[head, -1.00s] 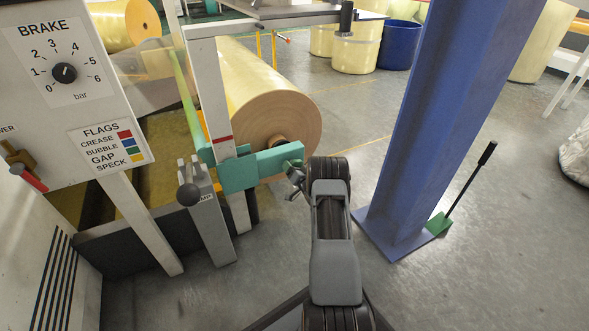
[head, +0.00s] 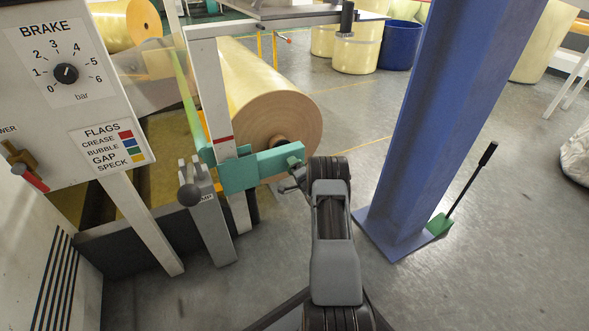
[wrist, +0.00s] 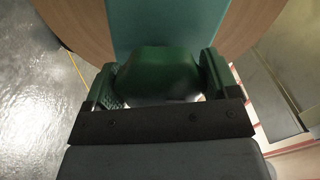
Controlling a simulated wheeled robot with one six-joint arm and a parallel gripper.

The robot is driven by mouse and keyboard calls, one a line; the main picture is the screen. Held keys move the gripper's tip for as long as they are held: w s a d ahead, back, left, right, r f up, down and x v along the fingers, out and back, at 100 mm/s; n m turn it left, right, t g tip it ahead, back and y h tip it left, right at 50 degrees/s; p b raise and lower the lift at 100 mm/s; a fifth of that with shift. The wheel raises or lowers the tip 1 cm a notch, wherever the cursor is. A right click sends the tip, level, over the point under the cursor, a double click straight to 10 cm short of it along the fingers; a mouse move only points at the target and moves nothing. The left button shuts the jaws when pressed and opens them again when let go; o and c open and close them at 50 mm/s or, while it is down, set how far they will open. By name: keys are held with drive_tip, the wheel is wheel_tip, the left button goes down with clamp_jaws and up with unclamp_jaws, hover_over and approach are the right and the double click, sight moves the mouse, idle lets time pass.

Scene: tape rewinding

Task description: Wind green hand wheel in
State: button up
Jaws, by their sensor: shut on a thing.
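The green hand wheel (wrist: 158,72) shows in the wrist view as a dark green, rounded piece at the end of the teal bar (wrist: 165,22). My gripper (wrist: 160,88) is shut on it, with one finger on each side. In the head view the teal bar (head: 265,164) crosses the white upright, and my gripper (head: 287,186) is at its right end. The wheel is mostly hidden there by my gripper and arm. The face of the yellow roll (head: 290,125) is behind the bar.
A blue column (head: 425,110) stands close to the right of my arm, with a green-bladed, long-handled tool (head: 462,195) at its foot. A grey lever with a round knob (head: 189,194) stands left of the bar. The brake panel (head: 65,65) is at far left. Floor between roll and column is clear.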

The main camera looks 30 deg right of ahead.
idle(0.3)
drive_tip(key=o, duration=0.8)
drive_tip(key=shift+s, duration=0.1)
drive_tip(key=s+a+p, duration=0.2)
drive_tip(key=s+p, duration=0.3)
drive_tip(key=s, duration=0.8)
drive_tip(key=shift+s, duration=0.25)
